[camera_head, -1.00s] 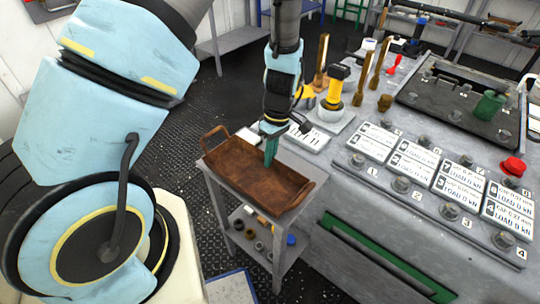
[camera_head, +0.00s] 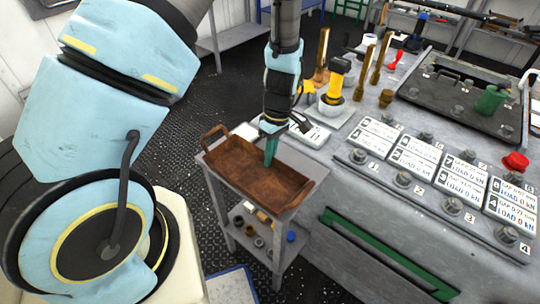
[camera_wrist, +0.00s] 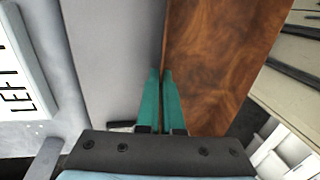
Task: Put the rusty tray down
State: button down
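The rusty tray (camera_head: 240,170) is a brown rectangular tray with a looped handle at each short end. It looks level over the top of a small grey cart (camera_head: 214,178); I cannot tell if it rests on it or hovers just above. My gripper (camera_head: 270,151) points down at the tray's far long side. In the wrist view its teal fingers (camera_wrist: 162,100) are close together on either side of the tray's side wall, with the brown tray floor (camera_wrist: 215,60) to the right and grey surface to the left. The gripped part of the wall is mostly hidden.
The cart's lower shelf holds small parts. Dark riveted floor (camera_head: 180,140) lies open to the left.

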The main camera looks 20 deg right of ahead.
jog(key=shift+f, duration=0.25)
jog(key=c, duration=1)
grip_release()
notch_tip(320, 180, up, 10)
jog(key=w+d+b, duration=0.1)
jog(key=d+b, duration=0.1)
jog(key=w+a+r+m+t, duration=0.1)
jog(key=a+r+m, duration=0.1)
jog(key=a, duration=0.7)
jog(key=a+r+m+h, duration=0.1)
jog(key=a+r+m, duration=0.1)
jog(key=a+r, duration=0.3)
jog(key=w+a+r+m+t+h, duration=0.1)
jog(key=a+r+m, duration=0.2)
jog(key=a, duration=1.1)
jog(key=shift+w+r+t, duration=0.25)
jog(key=shift+w+t, duration=0.05)
